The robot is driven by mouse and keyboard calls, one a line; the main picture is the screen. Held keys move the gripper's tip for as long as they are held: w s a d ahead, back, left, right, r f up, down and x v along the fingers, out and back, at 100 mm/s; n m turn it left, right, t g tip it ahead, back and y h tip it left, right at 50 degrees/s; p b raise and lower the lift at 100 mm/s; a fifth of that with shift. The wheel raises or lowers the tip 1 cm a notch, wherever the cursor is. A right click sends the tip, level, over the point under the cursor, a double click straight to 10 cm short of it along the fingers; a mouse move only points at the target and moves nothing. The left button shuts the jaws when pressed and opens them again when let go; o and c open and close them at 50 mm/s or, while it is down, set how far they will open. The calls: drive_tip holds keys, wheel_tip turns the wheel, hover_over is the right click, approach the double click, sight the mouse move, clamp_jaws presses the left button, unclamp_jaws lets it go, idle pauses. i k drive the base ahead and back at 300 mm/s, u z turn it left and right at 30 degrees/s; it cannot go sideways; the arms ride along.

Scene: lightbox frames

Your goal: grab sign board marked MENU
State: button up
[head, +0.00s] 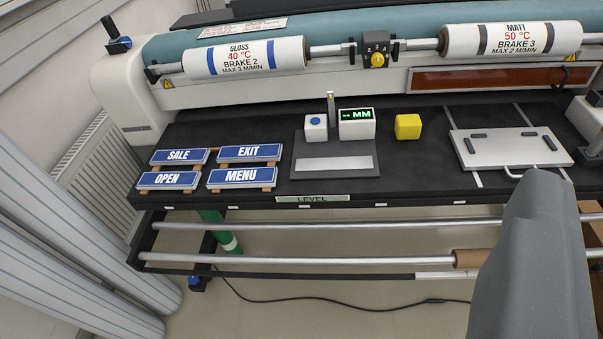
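The MENU sign board (241,177) is a blue plate with a white border and white letters. It lies on wooden strips at the left part of the black table, front right of a group of signs. The EXIT sign (249,153) is behind it, the OPEN sign (169,180) is to its left, and the SALE sign (179,156) is behind left. A large grey part of my own arm fills the lower right of the view. My gripper's fingers are not visible.
A measuring stand (334,165) with a green MM display stands right of the signs on the black table (400,178). A yellow cube (408,127) and a grey plate with handles (510,149) are farther right. Laminator rolls (244,57) run behind. Metal bars (330,224) run below the front edge.

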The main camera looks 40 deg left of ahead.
sight(258, 176)
drive_tip(key=z, duration=1.4)
drive_tip(key=i, duration=2.15)
drive_tip(key=u, duration=3.05)
drive_tip(key=i, duration=0.9)
drive_tip(key=u, duration=0.15)
